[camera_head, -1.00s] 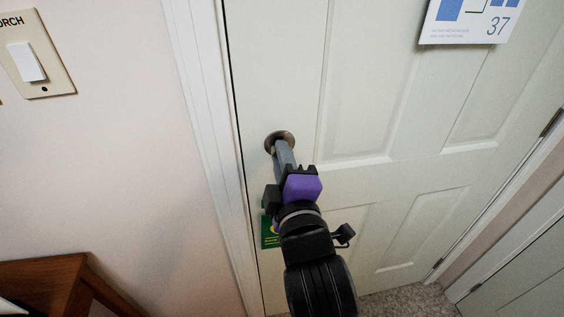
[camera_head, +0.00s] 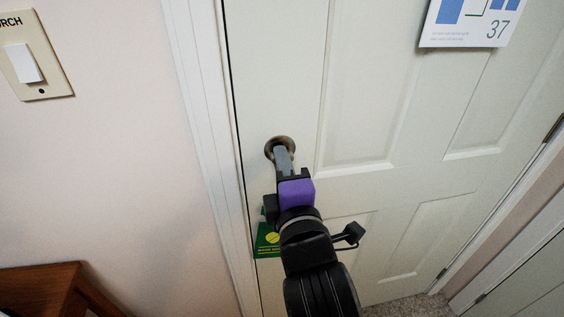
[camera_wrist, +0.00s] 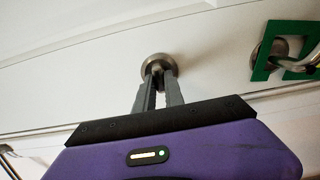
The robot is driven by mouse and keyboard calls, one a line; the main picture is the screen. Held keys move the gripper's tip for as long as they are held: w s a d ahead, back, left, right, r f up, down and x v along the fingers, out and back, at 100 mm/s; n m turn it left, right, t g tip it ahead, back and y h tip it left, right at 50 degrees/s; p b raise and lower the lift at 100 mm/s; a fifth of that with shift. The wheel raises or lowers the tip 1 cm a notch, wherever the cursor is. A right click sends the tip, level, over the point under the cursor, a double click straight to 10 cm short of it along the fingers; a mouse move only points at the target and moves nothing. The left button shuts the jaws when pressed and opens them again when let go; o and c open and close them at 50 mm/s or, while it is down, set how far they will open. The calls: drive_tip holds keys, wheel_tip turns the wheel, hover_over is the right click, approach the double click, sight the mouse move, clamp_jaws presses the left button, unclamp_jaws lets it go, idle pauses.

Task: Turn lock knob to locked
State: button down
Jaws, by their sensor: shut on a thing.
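The lock knob sits on a round metal plate (camera_head: 279,147) near the left edge of the pale door (camera_head: 300,60). The round plate also shows in the wrist view (camera_wrist: 158,64). My gripper (camera_head: 283,156) reaches the plate, and its two grey fingers (camera_wrist: 158,76) are closed around the knob at its middle. Most of the knob is hidden between the fingertips, so I cannot tell its exact angle.
A door handle (camera_wrist: 313,62) with a green hanging tag (camera_wrist: 262,62) is at the right in the wrist view. A light switch (camera_head: 27,62) is on the left wall. A wooden furniture piece (camera_head: 40,285) stands at lower left. A calendar sheet (camera_head: 470,30) hangs on the door.

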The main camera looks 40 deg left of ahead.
drive_tip(key=c, duration=1.4)
unclamp_jaws()
drive_tip(key=shift+c, duration=0.2)
drive_tip(key=b+v, duration=0.1)
drive_tip(key=v, duration=0.6)
drive_tip(key=shift+s+d, duration=0.25)
drive_tip(key=shift+s, duration=0.05)
